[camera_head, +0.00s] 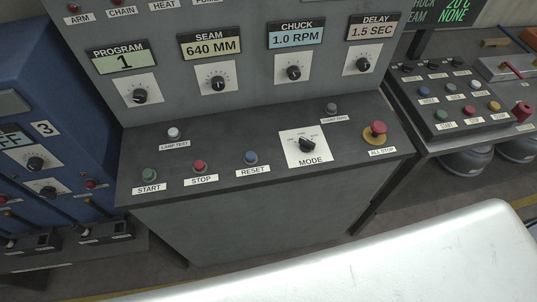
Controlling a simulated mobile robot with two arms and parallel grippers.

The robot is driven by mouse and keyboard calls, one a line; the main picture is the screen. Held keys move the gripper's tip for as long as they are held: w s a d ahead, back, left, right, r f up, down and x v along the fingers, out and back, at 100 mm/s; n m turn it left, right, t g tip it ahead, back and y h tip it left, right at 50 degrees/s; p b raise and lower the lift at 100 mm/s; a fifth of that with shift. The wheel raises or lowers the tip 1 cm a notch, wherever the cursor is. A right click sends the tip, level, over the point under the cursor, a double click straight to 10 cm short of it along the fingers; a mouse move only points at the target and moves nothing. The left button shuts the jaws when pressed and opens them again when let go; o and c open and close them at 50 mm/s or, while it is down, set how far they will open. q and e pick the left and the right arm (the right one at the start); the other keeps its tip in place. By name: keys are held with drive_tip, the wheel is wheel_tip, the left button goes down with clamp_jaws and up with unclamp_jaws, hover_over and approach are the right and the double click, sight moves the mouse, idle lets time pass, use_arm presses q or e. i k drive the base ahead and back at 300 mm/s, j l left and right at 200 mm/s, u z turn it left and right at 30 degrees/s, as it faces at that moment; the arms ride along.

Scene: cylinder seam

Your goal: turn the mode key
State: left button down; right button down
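The mode key (307,144) is a black knob on a white square plate (306,158) labelled MODE. It sits on the sloped grey control panel (230,186), right of the middle of the head view. Small position marks ring the key's upper side, but they are too small to read. The key's exact setting is hard to tell. Neither of my grippers is in the head view, and nothing covers the key.
The green START (149,174), red STOP (199,165) and blue RESET (250,157) buttons are left of the key. A red ALL STOP mushroom button (378,128) is close on its right. A pale smooth surface (400,262) fills the lower right foreground.

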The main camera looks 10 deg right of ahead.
sight(307, 145)
drive_tip(key=k+j+z, duration=0.35)
drive_tip(key=j, duration=0.15)
drive_tip(key=k+j+z, duration=0.4)
drive_tip(key=i+j, duration=0.1)
